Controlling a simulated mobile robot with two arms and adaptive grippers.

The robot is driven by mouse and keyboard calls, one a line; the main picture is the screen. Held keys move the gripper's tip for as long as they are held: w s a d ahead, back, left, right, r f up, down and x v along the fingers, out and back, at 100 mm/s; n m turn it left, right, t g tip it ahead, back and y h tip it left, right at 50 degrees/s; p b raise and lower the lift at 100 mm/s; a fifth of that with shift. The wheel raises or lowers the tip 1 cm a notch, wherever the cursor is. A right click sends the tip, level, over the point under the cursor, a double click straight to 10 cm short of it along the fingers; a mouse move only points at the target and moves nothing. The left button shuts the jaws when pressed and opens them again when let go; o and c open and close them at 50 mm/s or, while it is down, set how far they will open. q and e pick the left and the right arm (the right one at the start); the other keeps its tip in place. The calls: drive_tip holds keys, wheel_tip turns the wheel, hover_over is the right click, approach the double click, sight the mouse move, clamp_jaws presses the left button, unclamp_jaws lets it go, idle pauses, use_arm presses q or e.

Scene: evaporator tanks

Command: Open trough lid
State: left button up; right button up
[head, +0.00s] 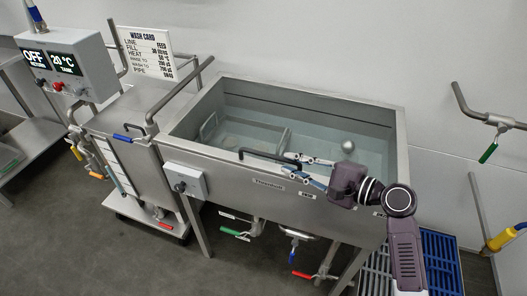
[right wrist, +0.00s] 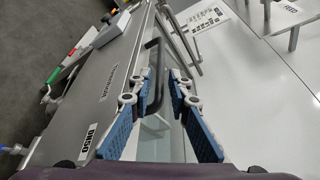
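The trough (head: 390,112) is a large steel basin whose inside shows from above, with clear panes or water and a round float in it. I cannot tell a separate clear lid from the water. A dark bent bar handle (head: 262,155) lies along the front rim. My right gripper (head: 298,167) is over the front rim at the handle's right end, fingers apart. In the right wrist view the handle (right wrist: 157,62) rises just beyond the open fingertips (right wrist: 160,88), roughly in line with the gap. Contact is not visible. My left gripper is not in view.
A control box (head: 70,68) and a smaller steel tank (head: 120,118) stand left of the trough. A pipe (head: 180,92) crosses between them. Valves with coloured levers (head: 232,232) hang below the front. A blue grate (head: 440,258) lies at the lower right.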

sight(278, 159)
drive_tip(key=shift+w+a, duration=0.2)
drive_tip(key=shift+a, duration=0.15)
drive_tip(key=p+x, duration=0.1)
drive_tip(key=x, duration=0.5)
drive_tip(key=shift+f, duration=0.1)
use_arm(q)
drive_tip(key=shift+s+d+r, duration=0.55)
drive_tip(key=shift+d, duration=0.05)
use_arm(e)
drive_tip(key=shift+w+a+f, duration=0.1)
drive_tip(key=shift+a, duration=0.05)
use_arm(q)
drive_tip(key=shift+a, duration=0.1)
use_arm(e)
drive_tip(key=shift+c, duration=0.4)
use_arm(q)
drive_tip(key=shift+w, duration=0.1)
use_arm(e)
clamp_jaws()
